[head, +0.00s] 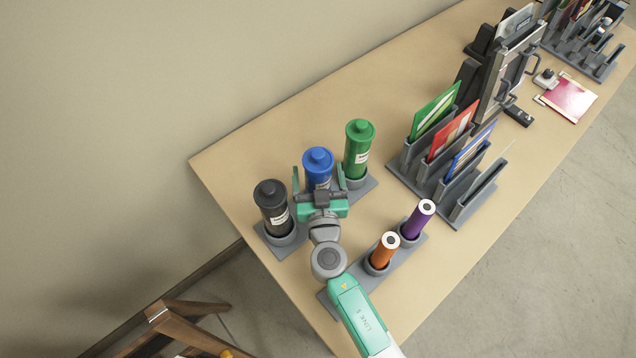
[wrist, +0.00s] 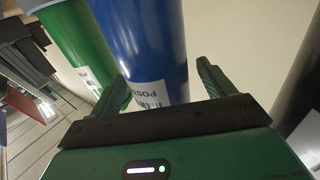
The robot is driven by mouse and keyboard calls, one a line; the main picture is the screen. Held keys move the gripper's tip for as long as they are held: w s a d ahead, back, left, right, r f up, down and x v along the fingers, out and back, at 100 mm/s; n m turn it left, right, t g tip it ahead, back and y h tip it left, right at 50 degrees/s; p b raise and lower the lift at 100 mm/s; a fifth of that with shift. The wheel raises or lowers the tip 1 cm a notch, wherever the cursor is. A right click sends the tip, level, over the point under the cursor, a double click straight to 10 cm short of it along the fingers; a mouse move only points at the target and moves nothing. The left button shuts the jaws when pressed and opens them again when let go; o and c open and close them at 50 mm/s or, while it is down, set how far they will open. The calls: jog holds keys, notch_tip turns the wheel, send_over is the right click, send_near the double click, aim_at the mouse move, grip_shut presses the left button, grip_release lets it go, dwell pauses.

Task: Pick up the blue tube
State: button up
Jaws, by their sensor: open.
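The blue tube (head: 318,165) stands upright in the grey rack at the back left of the table, between a black tube (head: 271,199) and a green tube (head: 359,148). In the wrist view the blue tube (wrist: 145,45) rises just beyond the fingers, with part of its white label showing. My gripper (head: 318,180) is at the near side of the blue tube, its fingers spread to either side of it. In the wrist view my gripper (wrist: 168,82) is open, with the tube left of centre, nearer the left finger. The tube's lower part is hidden by my gripper.
The green tube (wrist: 80,45) is close beside the left finger; the black one (wrist: 300,70) is to the right. In front, a grey holder bears orange (head: 384,251) and purple (head: 419,219) rolls. Grey slotted holders (head: 445,175) with coloured folders stand right.

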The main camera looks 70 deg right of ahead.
jog(key=shift+c, duration=0.4)
jog(key=c, duration=1.3)
